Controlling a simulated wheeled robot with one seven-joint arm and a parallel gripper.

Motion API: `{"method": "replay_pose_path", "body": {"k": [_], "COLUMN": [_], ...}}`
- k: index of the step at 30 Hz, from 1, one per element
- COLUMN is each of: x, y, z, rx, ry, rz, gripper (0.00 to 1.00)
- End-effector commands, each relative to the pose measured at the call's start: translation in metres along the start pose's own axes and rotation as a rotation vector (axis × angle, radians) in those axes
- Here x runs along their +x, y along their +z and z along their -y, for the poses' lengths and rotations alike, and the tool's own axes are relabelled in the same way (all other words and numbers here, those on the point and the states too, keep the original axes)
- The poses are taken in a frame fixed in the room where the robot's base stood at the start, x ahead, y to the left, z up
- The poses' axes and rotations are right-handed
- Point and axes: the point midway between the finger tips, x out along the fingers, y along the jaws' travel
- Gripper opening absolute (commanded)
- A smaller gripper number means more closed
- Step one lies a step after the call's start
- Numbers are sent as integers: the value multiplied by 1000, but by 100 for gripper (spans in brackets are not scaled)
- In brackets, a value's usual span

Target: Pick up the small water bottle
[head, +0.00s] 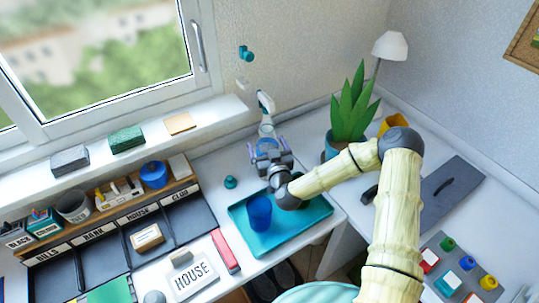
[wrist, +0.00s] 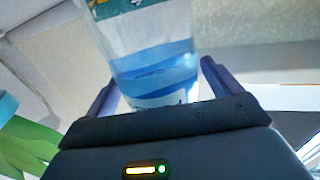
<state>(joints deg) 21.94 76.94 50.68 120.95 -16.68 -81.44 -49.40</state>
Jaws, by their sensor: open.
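The small water bottle (wrist: 155,65) is clear, with blue-tinted water and a dark label edge at the top of the wrist view. It stands between the two fingers of my gripper (wrist: 158,82), with a visible gap at least on the left side. In the head view the bottle (head: 266,116) shows as a pale shape by the wall, just beyond my gripper (head: 270,147). My gripper is open around the bottle's lower part. The bottle's top is cut off in the wrist view.
A blue tray (head: 290,231) with a blue cup (head: 259,212) lies below my gripper. A small teal object (head: 230,182) sits left of my gripper.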

Motion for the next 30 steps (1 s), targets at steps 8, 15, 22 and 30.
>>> {"method": "replay_pose_path", "body": {"k": [8, 15, 22, 30], "x": [0, 0, 0, 0], "y": [0, -1, -1, -7], "z": [0, 0, 0, 0], "rx": [0, 0, 0, -1], "ry": [0, 0, 0, -1], "rz": [0, -3, -3, -4], "gripper": [65, 24, 24, 24]}}
